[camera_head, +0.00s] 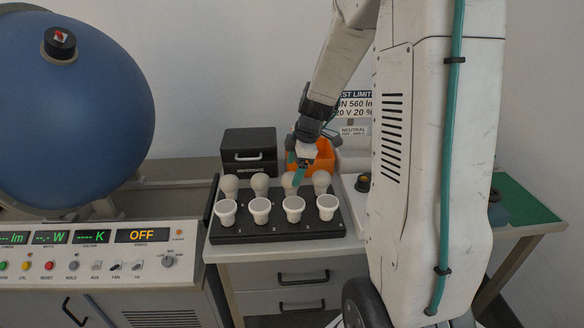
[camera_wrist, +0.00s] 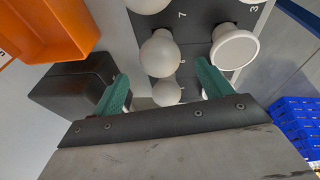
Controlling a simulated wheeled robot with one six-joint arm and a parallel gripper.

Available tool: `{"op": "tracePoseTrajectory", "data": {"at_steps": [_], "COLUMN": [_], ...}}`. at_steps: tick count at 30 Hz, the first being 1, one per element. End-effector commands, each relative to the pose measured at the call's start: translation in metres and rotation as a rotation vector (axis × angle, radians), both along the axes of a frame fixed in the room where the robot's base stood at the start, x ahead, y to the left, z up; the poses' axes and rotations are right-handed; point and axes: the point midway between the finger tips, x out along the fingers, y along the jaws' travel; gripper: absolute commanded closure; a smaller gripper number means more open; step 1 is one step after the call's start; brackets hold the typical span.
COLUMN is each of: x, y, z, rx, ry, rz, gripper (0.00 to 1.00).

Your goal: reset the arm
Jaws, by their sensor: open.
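My gripper (camera_head: 303,166) is above the back row of the black bulb tray (camera_head: 284,228). In the wrist view its two green fingers (camera_wrist: 160,92) are apart, with nothing held between them. A round white bulb (camera_wrist: 160,54) shows ahead of and between the fingertips, and another bulb (camera_wrist: 166,93) lies below it in the picture. In the head view, several round bulbs stand in the back row, including one at the left (camera_head: 229,185). The gripper partly hides one back-row bulb (camera_head: 289,183).
An orange bin (camera_head: 322,158) and a black box (camera_head: 249,150) stand behind the tray. A large blue sphere (camera_head: 70,110) stands at left, above a control panel with an OFF display (camera_head: 142,235). A green-topped surface (camera_head: 524,205) is at right. Blue crates (camera_wrist: 298,125) show in the wrist view.

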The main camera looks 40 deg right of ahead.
Motion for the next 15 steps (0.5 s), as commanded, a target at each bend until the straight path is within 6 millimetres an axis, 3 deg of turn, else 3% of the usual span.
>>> {"op": "tracePoseTrajectory", "data": {"at_steps": [10,15], "x": [-0.001,-0.018], "y": [0.004,0.041], "z": [0.004,0.04], "rx": [0.003,0.032], "ry": [0.001,0.025], "rz": [-0.008,-0.099], "gripper": [0.22,0.22]}}
